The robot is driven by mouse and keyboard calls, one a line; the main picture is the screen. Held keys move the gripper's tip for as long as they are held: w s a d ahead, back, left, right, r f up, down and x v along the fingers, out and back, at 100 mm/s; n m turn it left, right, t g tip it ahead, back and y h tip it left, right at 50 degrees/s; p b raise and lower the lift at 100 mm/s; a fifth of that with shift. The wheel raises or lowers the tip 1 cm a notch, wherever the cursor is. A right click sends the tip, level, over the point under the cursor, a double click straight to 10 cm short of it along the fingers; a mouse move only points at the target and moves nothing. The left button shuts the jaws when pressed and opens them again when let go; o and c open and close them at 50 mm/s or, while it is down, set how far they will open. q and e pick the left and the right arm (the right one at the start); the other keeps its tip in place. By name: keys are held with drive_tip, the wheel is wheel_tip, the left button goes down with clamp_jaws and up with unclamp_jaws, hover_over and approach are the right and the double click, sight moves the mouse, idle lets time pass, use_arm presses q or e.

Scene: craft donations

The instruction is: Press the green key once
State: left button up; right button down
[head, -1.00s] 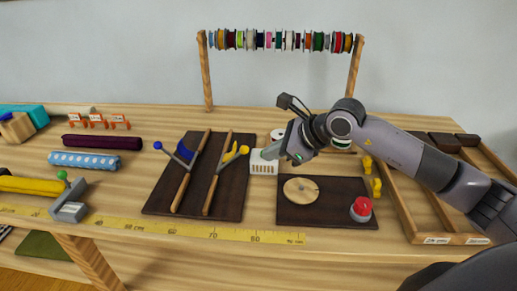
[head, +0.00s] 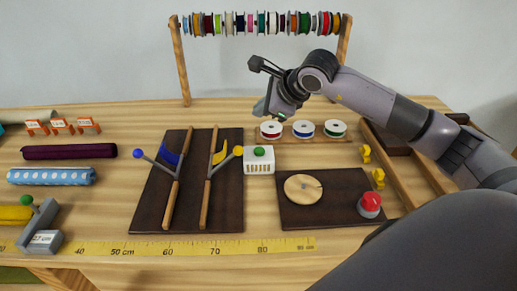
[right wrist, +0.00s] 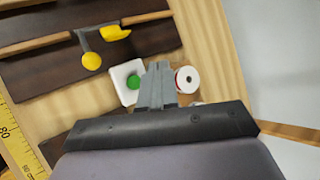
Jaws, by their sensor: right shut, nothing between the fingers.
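The green key (head: 259,151) is a round green button on top of a small white box with a slotted front (head: 259,165). The box stands on the table between the dark board with levers and the board with the wooden disc. The key is uncovered in the head view. In the right wrist view the green key (right wrist: 133,82) shows just left of the fingers. My right gripper (head: 262,108) is shut and empty, raised above and behind the box, apart from the key. My left gripper is not in view.
Three ribbon spools (head: 304,129) stand right of the box. A dark board (head: 143,212) with yellow and blue levers lies to the left. A red button (head: 370,203) sits on the front right board. A spool rack (head: 180,62) stands behind.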

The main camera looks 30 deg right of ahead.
drive_tip(key=b, duration=0.5)
hover_over(261, 152)
wheel_tip(261, 152, down, 8)
drive_tip(key=shift+d+f, duration=0.1)
drive_tip(key=shift+f+b, duration=0.35)
drive_tip(key=shift+b, duration=0.05)
idle(0.9)
idle(0.6)
drive_tip(key=shift+f+b, duration=0.4)
drive_tip(key=shift+b, duration=0.15)
